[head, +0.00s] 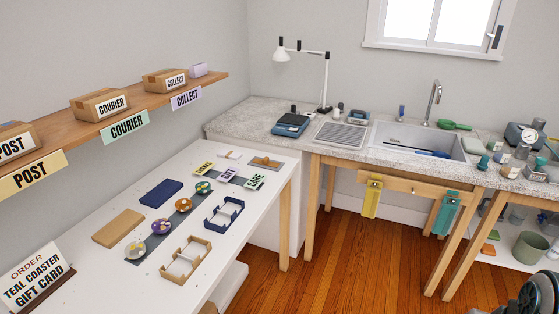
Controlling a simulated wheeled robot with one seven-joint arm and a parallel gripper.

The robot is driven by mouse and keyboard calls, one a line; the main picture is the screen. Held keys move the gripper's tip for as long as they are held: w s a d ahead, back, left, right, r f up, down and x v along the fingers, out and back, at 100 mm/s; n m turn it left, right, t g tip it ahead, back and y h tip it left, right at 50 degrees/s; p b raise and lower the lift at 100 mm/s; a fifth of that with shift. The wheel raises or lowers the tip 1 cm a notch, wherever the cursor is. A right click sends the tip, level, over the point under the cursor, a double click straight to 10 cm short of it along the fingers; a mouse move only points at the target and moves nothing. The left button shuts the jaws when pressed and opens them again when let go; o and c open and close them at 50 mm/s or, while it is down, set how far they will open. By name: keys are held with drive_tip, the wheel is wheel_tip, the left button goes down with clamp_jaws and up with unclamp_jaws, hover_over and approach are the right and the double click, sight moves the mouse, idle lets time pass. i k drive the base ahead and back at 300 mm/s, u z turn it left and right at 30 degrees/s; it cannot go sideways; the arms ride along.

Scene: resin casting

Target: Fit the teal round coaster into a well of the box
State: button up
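The teal round coaster (203,188) lies at the far end of a row of round coasters on a dark strip on the white table. A tan box (206,249), open at the top with pale wells inside, stands at the table's right edge. A navy box (240,206), also open with pale wells, stands behind it. No coaster shows in either box. My gripper is not in view; only what looks like part of my arm shows at the bottom right corner.
An amber coaster (183,205), a purple coaster (161,227) and a pale brown coaster (135,250) share the row. A tan lid (118,228) and a navy lid (160,192) lie left. Cards (228,175) lie behind. The order sign (35,278) stands front left.

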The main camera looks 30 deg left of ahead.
sight(222, 218)
drive_tip(key=u, duration=0.05)
drive_tip(key=i, duration=1.5)
drive_tip(key=u, duration=1.2)
drive_tip(key=i, duration=0.8)
drive_tip(key=u, duration=1.35)
drive_tip(key=i, duration=0.8)
drive_tip(key=u, duration=0.05)
